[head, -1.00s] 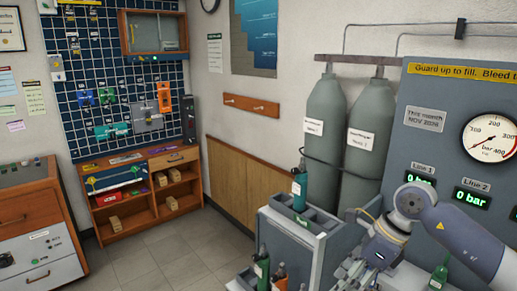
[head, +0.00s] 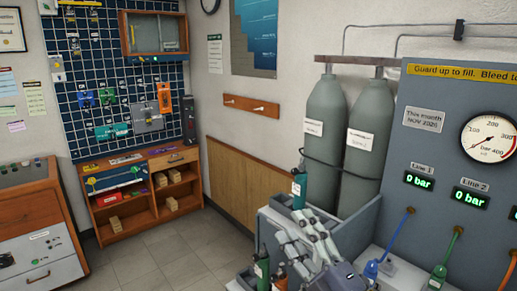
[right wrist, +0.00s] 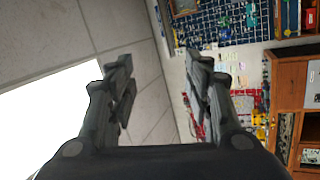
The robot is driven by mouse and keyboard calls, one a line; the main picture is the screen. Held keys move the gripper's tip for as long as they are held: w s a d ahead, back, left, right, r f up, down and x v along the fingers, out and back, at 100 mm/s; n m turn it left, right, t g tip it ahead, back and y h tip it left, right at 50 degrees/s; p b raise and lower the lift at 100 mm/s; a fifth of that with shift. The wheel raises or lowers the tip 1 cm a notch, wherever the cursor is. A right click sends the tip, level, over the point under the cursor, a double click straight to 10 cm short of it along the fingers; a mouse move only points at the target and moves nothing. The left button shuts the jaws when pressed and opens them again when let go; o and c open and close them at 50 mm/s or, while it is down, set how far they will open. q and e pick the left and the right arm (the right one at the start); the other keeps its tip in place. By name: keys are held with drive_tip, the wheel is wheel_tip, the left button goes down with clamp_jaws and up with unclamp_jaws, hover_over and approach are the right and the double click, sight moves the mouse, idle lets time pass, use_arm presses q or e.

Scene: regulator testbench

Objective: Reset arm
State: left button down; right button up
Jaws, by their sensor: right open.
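My right gripper (head: 297,222) is in the lower middle of the head view, in front of the grey rack and the teal bottle. Its fingers point up and to the left. In the right wrist view the two fingers (right wrist: 160,66) stand apart, with nothing between them but floor and wall behind. My left gripper does not show in either view.
A grey rack (head: 262,232) holds a teal bottle (head: 299,188). Two large grey cylinders (head: 325,135) stand behind it. The gauge panel (head: 440,150) with blue and green hoses is at right. A wooden shelf (head: 150,200) stands far left, with clear floor (head: 150,262) before it.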

drive_tip(key=s+d+f+m+g+h, duration=0.4)
drive_tip(key=d+f+m+h, duration=0.3)
drive_tip(key=f, duration=0.4)
drive_tip(key=s+d+f+m+g+h, duration=0.3)
drive_tip(key=d+f+m+h, duration=0.15)
drive_tip(key=f+m, duration=0.5)
drive_tip(key=s+f+m+g, duration=0.1)
drive_tip(key=s+f+g, duration=0.5)
drive_tip(key=s, duration=0.5)
drive_tip(key=s+f+m+g, duration=0.2)
drive_tip(key=s+f+g, duration=0.1)
drive_tip(key=s+f, duration=0.65)
wheel_tip(320, 180, down, 26)
drive_tip(key=s+f+g+b, duration=0.1)
drive_tip(key=s+g, duration=0.1)
drive_tip(key=s+d+f, duration=0.2)
drive_tip(key=s+f, duration=0.6)
drive_tip(key=s+d+f+n+b, duration=0.1)
drive_tip(key=s+d+f, duration=0.1)
drive_tip(key=s+f, duration=0.6)
drive_tip(key=shift+s+f+g+b, duration=0.3)
drive_tip(key=shift+s+g, duration=0.1)
drive_tip(key=shift+s, duration=0.2)
